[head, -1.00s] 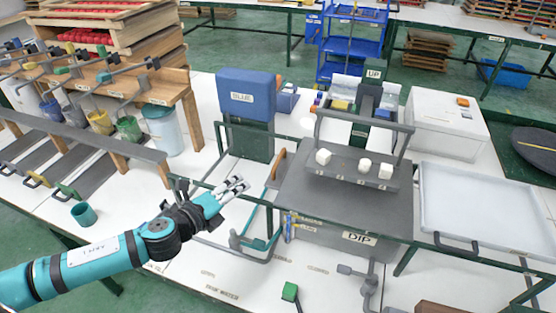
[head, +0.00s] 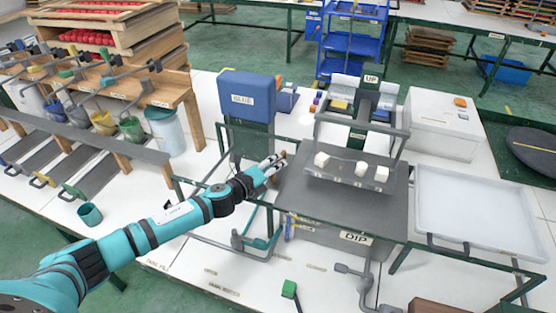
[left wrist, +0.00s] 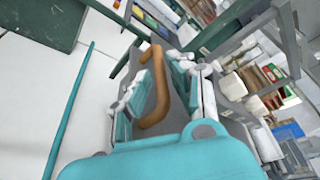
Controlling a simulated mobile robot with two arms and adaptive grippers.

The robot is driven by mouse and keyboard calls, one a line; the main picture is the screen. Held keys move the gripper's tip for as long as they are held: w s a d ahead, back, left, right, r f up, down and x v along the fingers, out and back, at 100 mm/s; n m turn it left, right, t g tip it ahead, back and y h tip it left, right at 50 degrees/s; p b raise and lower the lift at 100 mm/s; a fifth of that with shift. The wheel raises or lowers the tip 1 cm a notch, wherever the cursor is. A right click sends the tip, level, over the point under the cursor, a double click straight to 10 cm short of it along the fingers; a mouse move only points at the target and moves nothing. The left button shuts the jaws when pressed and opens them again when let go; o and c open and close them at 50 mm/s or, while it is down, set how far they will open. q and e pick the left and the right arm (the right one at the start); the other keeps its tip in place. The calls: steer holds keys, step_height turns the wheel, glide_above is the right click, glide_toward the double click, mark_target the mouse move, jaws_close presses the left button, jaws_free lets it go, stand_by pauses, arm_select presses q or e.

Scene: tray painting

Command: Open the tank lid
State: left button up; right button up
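The tank lid (head: 325,205) is a flat dark grey plate lying level on the tank marked DIP (head: 345,238). Its brown curved handle (left wrist: 153,88) stands at the lid's left edge; in the head view my gripper mostly covers it. My left gripper (head: 274,163) is at that handle. In the left wrist view the handle lies between the two spread fingers of the left gripper (left wrist: 165,95), with a gap clear at least on the right side. Contact on the left side cannot be told. My right gripper is not in view.
A grey rack bar with several white blocks (head: 361,168) stands over the lid's back part. A blue box marked BLUE (head: 247,96) stands behind my gripper. A white tray (head: 470,240) lies at right. Green frame rails (head: 255,243) run beside the tank.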

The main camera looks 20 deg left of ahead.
arm_select(q)
steer(key=shift+x, duration=1)
jaws_close()
